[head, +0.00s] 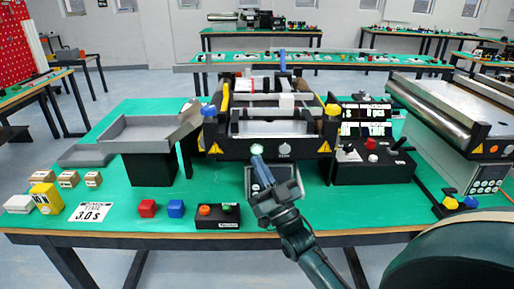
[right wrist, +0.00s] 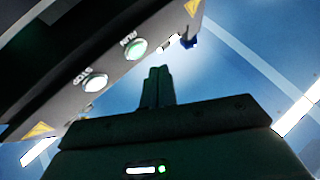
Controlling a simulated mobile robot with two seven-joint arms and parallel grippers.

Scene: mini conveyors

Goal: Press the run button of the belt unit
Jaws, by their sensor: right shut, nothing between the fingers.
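The belt unit (head: 240,149) stands at the middle of the green table, with yellow warning triangles on its dark front. Its pale green run button (head: 257,149) is left of the white stop button (head: 285,149) in the head view. The right wrist view shows the button labelled RUN (right wrist: 135,49) and the one labelled STOP (right wrist: 95,82), tilted. My right gripper (head: 258,161) is shut and empty, its fingertips just in front of and below the run button. In the wrist view the fingertips (right wrist: 158,70) look apart from the button. My left gripper is not in view.
A black control box (head: 373,172) with knobs stands right of the belt unit. A grey tray chute (head: 148,133) is at its left.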

